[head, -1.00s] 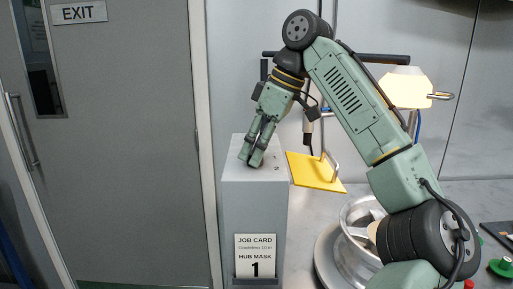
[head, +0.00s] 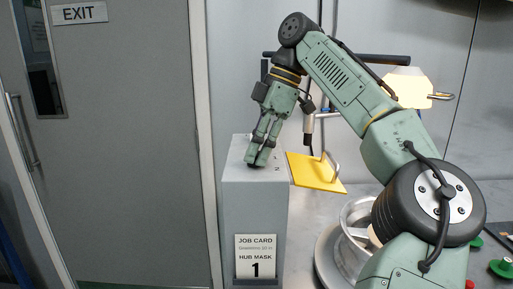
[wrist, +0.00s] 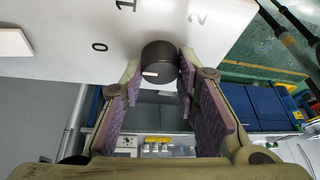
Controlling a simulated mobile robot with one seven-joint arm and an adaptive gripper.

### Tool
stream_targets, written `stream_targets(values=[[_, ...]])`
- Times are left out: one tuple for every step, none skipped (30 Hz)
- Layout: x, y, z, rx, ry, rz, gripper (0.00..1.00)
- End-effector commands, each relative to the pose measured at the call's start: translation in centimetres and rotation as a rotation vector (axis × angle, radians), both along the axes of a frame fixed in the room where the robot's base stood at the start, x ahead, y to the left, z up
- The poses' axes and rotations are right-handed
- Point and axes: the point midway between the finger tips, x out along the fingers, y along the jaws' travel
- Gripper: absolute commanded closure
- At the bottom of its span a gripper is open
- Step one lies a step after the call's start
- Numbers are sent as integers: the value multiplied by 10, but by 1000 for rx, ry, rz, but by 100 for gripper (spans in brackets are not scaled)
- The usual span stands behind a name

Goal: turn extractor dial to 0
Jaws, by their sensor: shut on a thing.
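The extractor dial is a short dark round knob (wrist: 160,58) on a pale panel with the numerals 0, 1 and 2 around it. A small white mark shows on the knob's lower left side in the wrist view; I cannot tell exactly which numeral it points to. The 0 (wrist: 99,47) is left of the knob. My gripper (wrist: 158,80) has its purple-padded fingers on either side of the knob, shut on it. In the head view my gripper (head: 257,161) points down onto the top of the grey pedestal (head: 252,205), and its fingers hide the knob.
A job card (head: 256,256) reading "HUB MASK 1" is on the pedestal's front. A yellow plate (head: 312,174) with a handle is just right of it. A metal wheel (head: 352,218) sits on the bench, partly behind my arm. A grey door (head: 125,150) is at left.

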Motion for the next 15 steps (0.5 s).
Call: stream_targets(values=[[-1, 0, -1, -3, 4, 6, 99], [-1, 0, -1, -1, 3, 7, 99], [-1, 0, -1, -3, 4, 7, 99], [-1, 0, -1, -3, 4, 7, 99], [-1, 0, -1, -3, 4, 7, 99], [-1, 0, -1, -3, 4, 7, 99], [-1, 0, -1, -3, 4, 7, 99], [-1, 0, -1, -3, 4, 7, 99], [-1, 0, -1, -3, 4, 7, 99], [-1, 0, -1, -3, 4, 7, 99], [-1, 0, -1, -3, 4, 7, 70], [-1, 0, -1, -3, 4, 7, 67], [-1, 0, -1, -3, 4, 6, 65], [-1, 0, -1, -3, 4, 6, 63], [-1, 0, -1, -3, 4, 6, 61]])
